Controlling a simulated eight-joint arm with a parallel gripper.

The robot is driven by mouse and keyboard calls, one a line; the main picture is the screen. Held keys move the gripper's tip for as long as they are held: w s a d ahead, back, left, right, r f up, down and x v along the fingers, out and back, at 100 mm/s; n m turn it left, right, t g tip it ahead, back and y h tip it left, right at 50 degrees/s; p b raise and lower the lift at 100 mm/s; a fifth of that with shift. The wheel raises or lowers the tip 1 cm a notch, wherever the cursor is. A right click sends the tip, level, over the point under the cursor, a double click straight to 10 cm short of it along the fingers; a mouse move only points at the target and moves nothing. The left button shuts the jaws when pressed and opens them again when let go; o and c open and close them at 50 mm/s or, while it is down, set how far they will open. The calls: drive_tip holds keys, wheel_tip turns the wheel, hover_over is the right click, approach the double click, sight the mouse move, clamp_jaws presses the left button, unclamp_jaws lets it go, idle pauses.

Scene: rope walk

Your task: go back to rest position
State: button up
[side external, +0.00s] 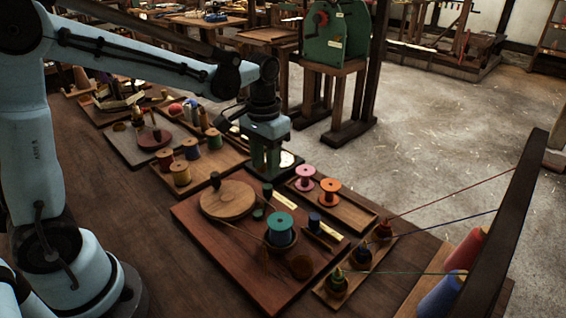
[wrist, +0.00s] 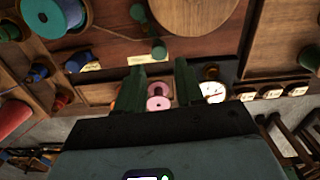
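My gripper (side external: 266,172) hangs with its fingers pointing down above the back of the bench, just left of a small tray of spools. In the wrist view my gripper (wrist: 160,68) shows two green fingers standing apart with nothing held between them. A pink spool (side external: 304,180) stands in that tray to the right of the fingers. The pink spool also shows in the gap between the fingers in the wrist view (wrist: 158,102), beyond them and not gripped. An orange spool (side external: 329,191) stands beside it.
A reddish board (side external: 225,240) holds a round wooden disc (side external: 228,199) and a teal spool (side external: 281,229). A tray of colored spools (side external: 190,160) lies left of my gripper. Taut cords run to a dark post (side external: 515,225) at right. A green machine (side external: 335,35) stands behind.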

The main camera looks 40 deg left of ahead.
drive_tip(key=s+r+t, duration=0.3)
drive_tip(key=s+t, duration=0.4)
drive_tip(key=s, duration=0.2)
drive_tip(key=shift+s+r+m, duration=0.3)
drive_tip(key=shift+s, duration=0.05)
idle(1.1)
